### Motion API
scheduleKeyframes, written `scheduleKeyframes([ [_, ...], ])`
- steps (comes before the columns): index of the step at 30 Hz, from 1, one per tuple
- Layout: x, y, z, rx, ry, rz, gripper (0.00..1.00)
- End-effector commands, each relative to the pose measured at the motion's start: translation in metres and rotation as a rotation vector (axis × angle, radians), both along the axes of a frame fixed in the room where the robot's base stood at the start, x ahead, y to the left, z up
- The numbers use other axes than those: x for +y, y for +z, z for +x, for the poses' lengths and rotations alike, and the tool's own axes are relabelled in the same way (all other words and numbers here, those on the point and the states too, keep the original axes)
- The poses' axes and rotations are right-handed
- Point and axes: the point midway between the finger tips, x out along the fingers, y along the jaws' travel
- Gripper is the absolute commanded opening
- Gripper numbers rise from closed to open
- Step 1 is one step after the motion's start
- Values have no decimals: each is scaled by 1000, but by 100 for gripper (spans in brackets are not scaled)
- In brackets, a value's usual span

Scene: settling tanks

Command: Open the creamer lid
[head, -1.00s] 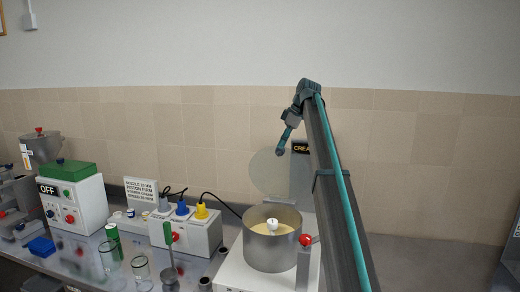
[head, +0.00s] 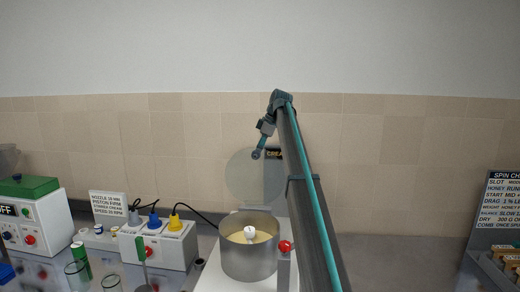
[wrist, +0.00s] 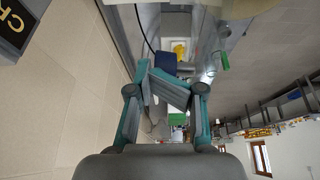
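The creamer is a steel pot (head: 248,259) on a white base, with cream-coloured contents and a white knob in its middle. Its round translucent lid (head: 250,182) stands upright behind the pot, leaving the top uncovered. My gripper (head: 256,155) is above the pot, by the lid's upper edge and left of the dark creamer sign (head: 275,154). I cannot tell whether it touches the lid. In the wrist view my gripper's fingers (wrist: 152,76) come together with nothing visible between them. Part of the sign shows at that view's upper left (wrist: 13,22).
A red-knobbed post (head: 286,247) stands right of the pot. A white box with plugs and cables (head: 160,247), glass jars (head: 77,273) and a green-topped machine (head: 33,215) are to the left. A chart board (head: 505,205) stands far right. The counter between it and the pot looks clear.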

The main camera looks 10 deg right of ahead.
Motion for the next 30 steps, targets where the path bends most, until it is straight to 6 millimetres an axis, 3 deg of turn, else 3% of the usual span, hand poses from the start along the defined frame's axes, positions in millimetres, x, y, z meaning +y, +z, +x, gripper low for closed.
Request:
scheduleKeyframes([
  [1, 2, -27, -2, 21, 3, -9, 25],
  [8, 2, -25, 0, 20, 1, -7, 64],
  [30, 0, -15, 3, 14, -1, -3, 65],
])
